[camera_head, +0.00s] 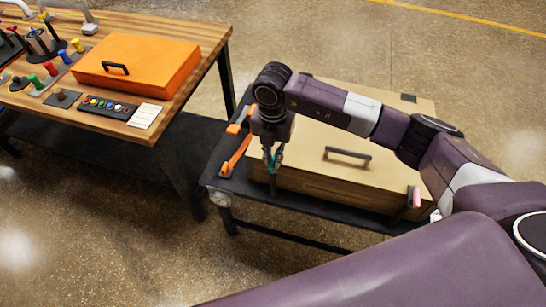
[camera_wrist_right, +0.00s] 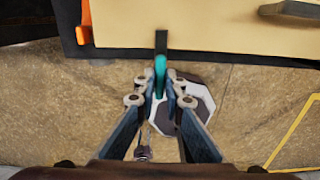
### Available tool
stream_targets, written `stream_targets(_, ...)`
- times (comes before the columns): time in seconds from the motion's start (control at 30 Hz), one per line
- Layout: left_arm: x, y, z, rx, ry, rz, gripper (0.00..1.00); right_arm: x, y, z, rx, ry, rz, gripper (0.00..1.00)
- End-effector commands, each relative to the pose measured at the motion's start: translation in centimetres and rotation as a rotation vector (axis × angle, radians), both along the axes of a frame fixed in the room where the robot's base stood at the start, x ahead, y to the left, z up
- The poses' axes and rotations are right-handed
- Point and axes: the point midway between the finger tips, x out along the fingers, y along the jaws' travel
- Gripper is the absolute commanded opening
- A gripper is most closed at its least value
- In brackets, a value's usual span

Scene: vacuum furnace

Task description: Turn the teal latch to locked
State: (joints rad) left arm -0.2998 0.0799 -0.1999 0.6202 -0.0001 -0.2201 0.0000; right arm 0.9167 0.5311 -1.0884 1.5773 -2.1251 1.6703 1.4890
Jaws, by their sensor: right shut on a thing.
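The teal latch (camera_wrist_right: 160,72) is at the front edge of the tan box (camera_head: 330,188), which has a dark handle. In the head view a small teal part of the latch (camera_head: 273,167) shows between my right gripper's fingers. My right gripper (camera_head: 272,160) points down at the left part of the box's front and is shut on the latch. In the right wrist view the fingers (camera_wrist_right: 160,98) close around the teal latch from both sides. The latch lies in line with a dark strip on the box front. My left gripper is in neither view.
The box stands on a black table (camera_head: 215,177) with orange clamps (camera_head: 235,155) at its left and a pink-tipped part (camera_head: 416,197) at its right. A wooden workbench (camera_head: 205,42) with an orange case (camera_head: 135,66) stands at the left. Open floor lies in front.

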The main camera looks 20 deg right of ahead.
Motion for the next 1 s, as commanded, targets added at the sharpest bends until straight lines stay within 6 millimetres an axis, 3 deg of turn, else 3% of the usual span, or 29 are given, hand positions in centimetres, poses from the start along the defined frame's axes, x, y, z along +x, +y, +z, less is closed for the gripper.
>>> stream_targets(0.23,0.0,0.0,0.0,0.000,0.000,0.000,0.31,0.1,0.0,0.1,0.001,-0.004,-0.004,0.00)
stream_targets(0.27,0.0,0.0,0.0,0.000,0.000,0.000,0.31,0.1,0.0,0.1,0.001,-0.004,-0.004,0.10)
stream_targets(0.4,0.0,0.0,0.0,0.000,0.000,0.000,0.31,0.1,0.0,0.1,0.000,-0.003,-0.003,0.26)
stream_targets(0.73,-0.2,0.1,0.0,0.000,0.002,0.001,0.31,0.1,0.0,0.3,0.001,-0.002,-0.001,0.27)
stream_targets(0.87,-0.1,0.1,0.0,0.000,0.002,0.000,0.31,0.2,0.0,1.7,0.002,-0.005,0.000,0.27)
stream_targets(1.0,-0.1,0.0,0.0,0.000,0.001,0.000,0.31,0.2,0.0,4.6,0.001,-0.007,0.000,0.27)
